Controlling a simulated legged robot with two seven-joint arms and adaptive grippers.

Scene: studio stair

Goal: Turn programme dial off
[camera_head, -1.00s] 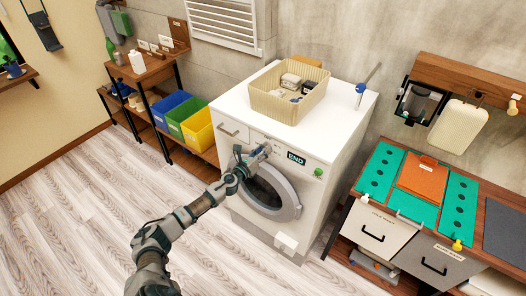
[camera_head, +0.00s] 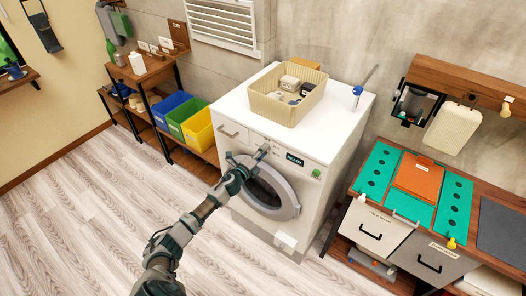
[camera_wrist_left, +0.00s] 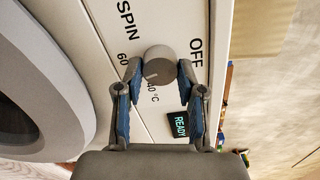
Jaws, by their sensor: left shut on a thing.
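The white washing machine (camera_head: 225,100) stands against the wall in the head view. Its round grey programme dial (camera_wrist_left: 160,62) shows in the left wrist view, with the labels OFF, SPIN, 60 and 40 °C around it. I cannot tell for certain where the dial points. My left gripper (camera_wrist_left: 159,75) is shut on the dial, one blue-padded finger on each side. In the head view this gripper (camera_head: 261,155) is at the front panel above the round door (camera_head: 270,192). The small display (camera_wrist_left: 180,123) reads READY. My right gripper is not in view.
A beige basket (camera_head: 270,103) with small items stands on the machine. Blue, green and yellow bins (camera_head: 198,132) sit on a low shelf to the left. A workbench with teal mats (camera_head: 378,172) stands to the right. The wooden floor (camera_head: 90,220) in front is clear.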

